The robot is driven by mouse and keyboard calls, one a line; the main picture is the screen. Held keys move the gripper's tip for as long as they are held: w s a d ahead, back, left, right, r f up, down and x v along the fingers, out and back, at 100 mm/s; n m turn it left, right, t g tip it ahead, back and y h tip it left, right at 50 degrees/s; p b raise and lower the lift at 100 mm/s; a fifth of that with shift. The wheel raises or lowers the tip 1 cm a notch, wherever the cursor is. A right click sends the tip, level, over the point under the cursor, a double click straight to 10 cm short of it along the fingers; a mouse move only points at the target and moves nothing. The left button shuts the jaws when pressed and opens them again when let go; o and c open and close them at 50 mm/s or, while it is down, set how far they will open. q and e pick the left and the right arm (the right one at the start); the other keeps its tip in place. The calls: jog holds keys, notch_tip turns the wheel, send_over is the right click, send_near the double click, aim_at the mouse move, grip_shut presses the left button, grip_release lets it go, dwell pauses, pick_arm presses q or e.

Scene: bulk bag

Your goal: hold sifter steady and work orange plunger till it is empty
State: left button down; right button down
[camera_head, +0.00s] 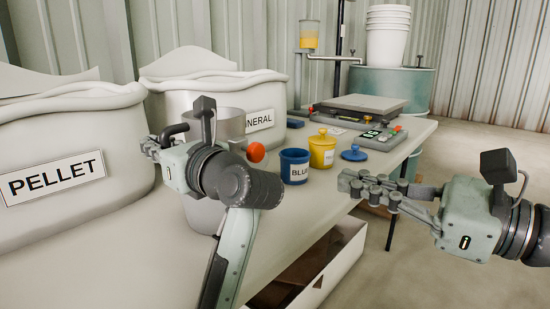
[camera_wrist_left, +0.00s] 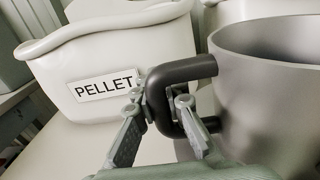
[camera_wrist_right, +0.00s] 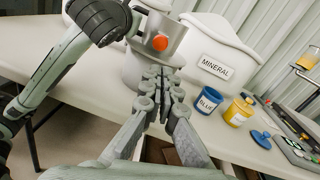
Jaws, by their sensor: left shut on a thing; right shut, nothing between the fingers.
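The sifter (camera_head: 225,120) is a grey metal cup with a dark handle (camera_wrist_left: 180,72) and an orange plunger knob (camera_head: 256,152) on its right side. My left gripper (camera_head: 152,148) is shut on the handle, seen close in the left wrist view (camera_wrist_left: 163,108). My left wrist hides much of the sifter's front in the head view. The sifter (camera_wrist_right: 178,38) and knob (camera_wrist_right: 160,42) also show in the right wrist view. My right gripper (camera_head: 350,182) is shut and empty, apart from the knob and to its right. The sifter's contents are not visible.
White bins labelled PELLET (camera_head: 100,140) and MINERAL (camera_wrist_right: 205,45) stand behind the sifter. A blue cup (camera_head: 294,170), a yellow jar (camera_head: 322,150), a blue lid (camera_head: 354,154) and a scale (camera_head: 358,108) are on the table. Open air lies between knob and right gripper.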

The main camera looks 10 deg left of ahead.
aim_at(259, 154)
jog(key=m, duration=0.2)
jog(key=shift+s+d+m+t, duration=0.2)
jog(key=shift+s+m+t, duration=0.2)
jog(key=shift+a, duration=0.15)
jog(key=x, duration=1.3)
jog(key=shift+w+a, duration=0.2)
jog(key=shift+a, duration=0.15)
